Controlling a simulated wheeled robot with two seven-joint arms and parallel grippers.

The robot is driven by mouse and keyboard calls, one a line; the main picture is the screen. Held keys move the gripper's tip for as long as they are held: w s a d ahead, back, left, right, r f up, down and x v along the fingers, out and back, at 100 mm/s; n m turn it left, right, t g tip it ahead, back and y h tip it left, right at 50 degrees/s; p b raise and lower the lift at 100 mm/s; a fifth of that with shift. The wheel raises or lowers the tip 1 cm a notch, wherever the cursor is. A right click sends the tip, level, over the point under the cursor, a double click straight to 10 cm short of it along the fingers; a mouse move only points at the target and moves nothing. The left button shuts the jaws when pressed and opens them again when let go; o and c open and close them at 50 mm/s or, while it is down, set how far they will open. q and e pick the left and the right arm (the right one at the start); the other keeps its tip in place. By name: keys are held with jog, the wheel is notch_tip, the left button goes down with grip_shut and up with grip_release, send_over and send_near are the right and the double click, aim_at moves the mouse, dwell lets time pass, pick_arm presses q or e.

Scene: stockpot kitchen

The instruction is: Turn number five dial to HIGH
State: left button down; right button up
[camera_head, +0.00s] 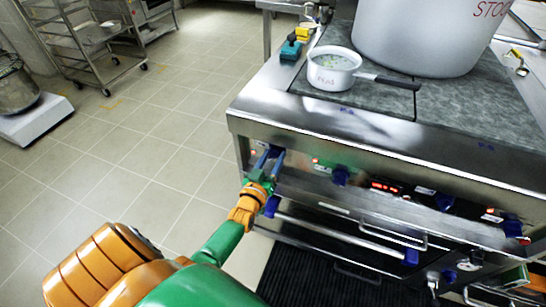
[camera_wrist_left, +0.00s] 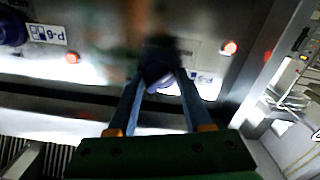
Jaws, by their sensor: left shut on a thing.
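My left gripper (camera_head: 268,160) reaches the left end of the stove's front panel in the head view. Its two blue fingers are shut on a dark blue dial (camera_wrist_left: 157,75), one finger on each side in the left wrist view (camera_wrist_left: 158,92). The dial's label (camera_wrist_left: 208,84) is partly hidden behind a finger, so I cannot read its number or setting. The neighbouring blue dial (camera_head: 340,175) has a label that reads like P-6 upside down in the wrist view (camera_wrist_left: 47,34). My right gripper does not show.
A small white pot (camera_head: 332,72) with a dark handle and a large white stockpot (camera_head: 425,35) stand on the stove top. More blue dials (camera_head: 444,202) line the panel to the right. Metal handle bars (camera_head: 350,232) run below.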

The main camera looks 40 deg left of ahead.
pick_arm(q)
jog(key=shift+c, duration=1.6)
grip_release()
jog(key=p+v, duration=0.1)
jog(key=v, duration=0.6)
